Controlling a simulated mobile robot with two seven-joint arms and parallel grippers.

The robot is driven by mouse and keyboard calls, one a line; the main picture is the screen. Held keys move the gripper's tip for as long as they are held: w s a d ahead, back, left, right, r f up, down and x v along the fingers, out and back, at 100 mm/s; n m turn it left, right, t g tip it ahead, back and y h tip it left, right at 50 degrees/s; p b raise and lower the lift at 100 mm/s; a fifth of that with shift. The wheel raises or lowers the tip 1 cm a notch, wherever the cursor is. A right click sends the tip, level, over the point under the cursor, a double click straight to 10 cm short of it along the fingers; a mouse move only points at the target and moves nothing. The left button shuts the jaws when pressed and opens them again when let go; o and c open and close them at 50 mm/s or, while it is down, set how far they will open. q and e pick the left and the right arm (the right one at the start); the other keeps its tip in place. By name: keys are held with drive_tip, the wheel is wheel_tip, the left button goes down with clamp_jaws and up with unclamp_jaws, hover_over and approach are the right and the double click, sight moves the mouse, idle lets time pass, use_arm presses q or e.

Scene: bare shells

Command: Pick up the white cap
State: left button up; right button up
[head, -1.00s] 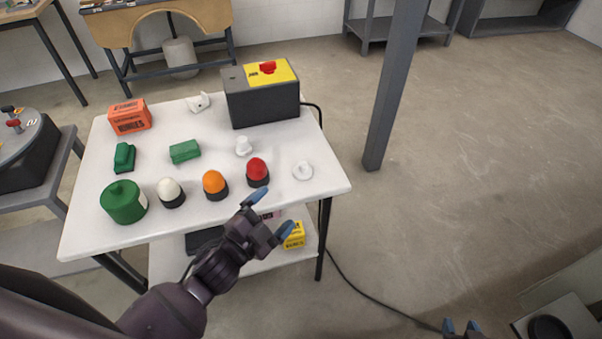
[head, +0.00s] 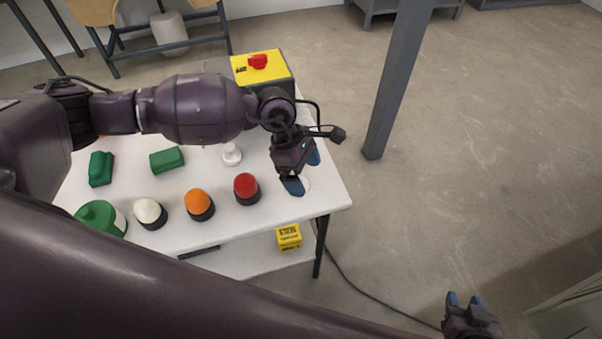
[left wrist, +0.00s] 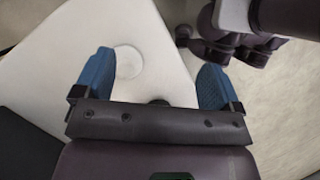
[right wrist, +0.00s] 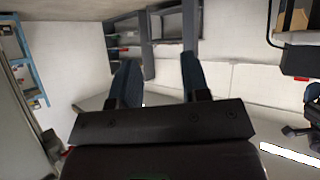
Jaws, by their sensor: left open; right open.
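A round, flat white cap (left wrist: 128,60) lies on the white table top (left wrist: 70,75); in the left wrist view it is just beyond the left finger. In the head view my left gripper (head: 303,172) is over the right end of the table and hides most of the cap. My left gripper is open, its blue fingertips apart and nothing between them. A second small white piece with a knob (head: 231,154) stands further left on the table. My right gripper (head: 465,300) is open and empty, away from the table at the lower right.
Red (head: 246,188), orange (head: 199,204) and white (head: 149,213) domes on black bases line the front edge. A yellow-topped box (head: 262,68) stands behind my arm. A grey post (head: 398,80) rises at right.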

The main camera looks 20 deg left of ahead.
use_arm(q)
drive_tip(key=w+a+m+t+y, duration=0.1)
drive_tip(key=w+a+y, duration=0.2)
drive_tip(key=w+a, duration=0.15)
drive_tip(key=f, duration=0.4)
drive_tip(key=shift+s+d+f, duration=0.2)
drive_tip(key=shift+f, duration=0.05)
drive_tip(key=shift+s+d+f+p, duration=0.1)
drive_tip(key=shift+d+f, duration=0.15)
drive_tip(key=shift+f, duration=0.6)
drive_tip(key=shift+s+d+f+p, duration=0.1)
drive_tip(key=shift+d+f+p, duration=0.1)
drive_tip(key=shift+f, duration=0.65)
drive_tip(key=shift+d+f+p, duration=0.1)
drive_tip(key=shift+d+f, duration=0.15)
drive_tip(key=shift+f, duration=0.6)
